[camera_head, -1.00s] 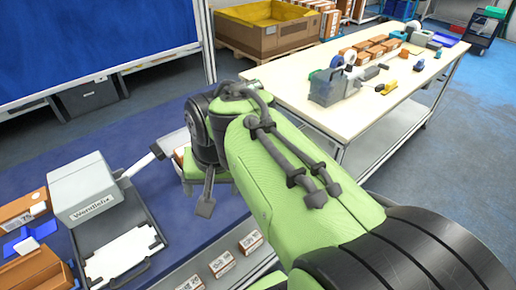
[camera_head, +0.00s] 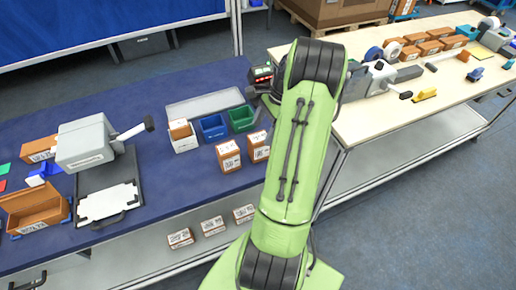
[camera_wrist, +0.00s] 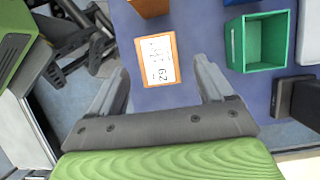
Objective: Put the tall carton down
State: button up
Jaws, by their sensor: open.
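The carton between my gripper's fingers (camera_wrist: 160,75) is orange-brown with a white printed label, and shows in the wrist view (camera_wrist: 157,60). It stands on the blue table; I look down on its labelled face. My gripper is open, with one finger on each side and a gap visible at both. In the head view this appears to be the right one (camera_head: 258,147) of two cartons near the bins. The other carton (camera_head: 229,154) stands just left of it. In the head view my green arm hides the gripper.
A green bin (camera_head: 241,118), a blue bin (camera_head: 213,127) and a white bin holding a carton (camera_head: 181,134) stand behind the cartons. A cream table (camera_head: 400,115) with tools stands right. Several small cartons sit on the lower shelf.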

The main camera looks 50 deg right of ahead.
aim_at(257, 146)
jog(key=x, duration=0.4)
jog(key=b+x, duration=0.1)
jog(key=x, duration=0.3)
jog(key=shift+s+d+f, duration=0.2)
jog(key=shift+f, duration=0.05)
jog(key=shift+r, duration=0.1)
jog(key=shift+c, duration=0.5)
